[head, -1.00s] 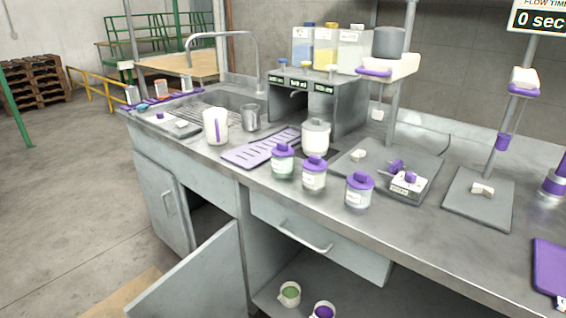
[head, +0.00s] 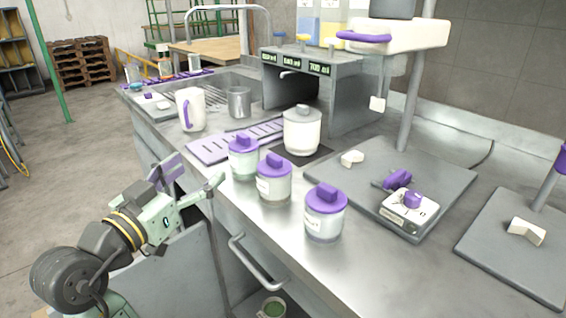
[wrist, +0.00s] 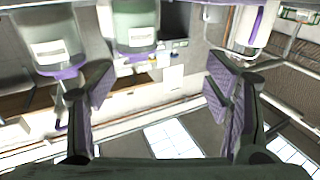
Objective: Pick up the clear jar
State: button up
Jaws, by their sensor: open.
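Three lidded jars with purple tops stand in a row on the counter's front edge in the head view. The nearest jar (head: 326,222) looks clearest, with a pale label. Two jars, one at left (wrist: 48,42) and one at centre (wrist: 136,28), appear upside down there.
A white lidded pot (head: 302,132), a purple slotted mat (head: 215,148), a white pitcher (head: 190,110) and a metal cup (head: 239,103) stand behind the jars. A grey stand base (head: 400,185) is to the right. A drawer handle (head: 255,265) juts out below.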

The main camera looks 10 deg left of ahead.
aim_at(235, 162)
jog(key=shift+m+g+h, duration=0.5)
jog(key=shift+h, duration=0.2)
jog(key=w+d, duration=0.1)
jog(key=w, duration=0.1)
jog(key=w+d+f+p, duration=0.1)
jog(key=w+d, duration=0.1)
jog(key=shift+w+d+f, duration=0.1)
jog(key=shift+w+d, duration=0.15)
jog(key=x, duration=0.2)
jog(key=p+x, duration=0.1)
jog(key=x, duration=0.2)
jog(key=shift+w+d+p, duration=0.2)
jog(key=shift+d+p, duration=0.2)
jog(key=shift+d, duration=0.05)
jog(key=shift+w, duration=0.35)
jog(key=c, duration=1.4)
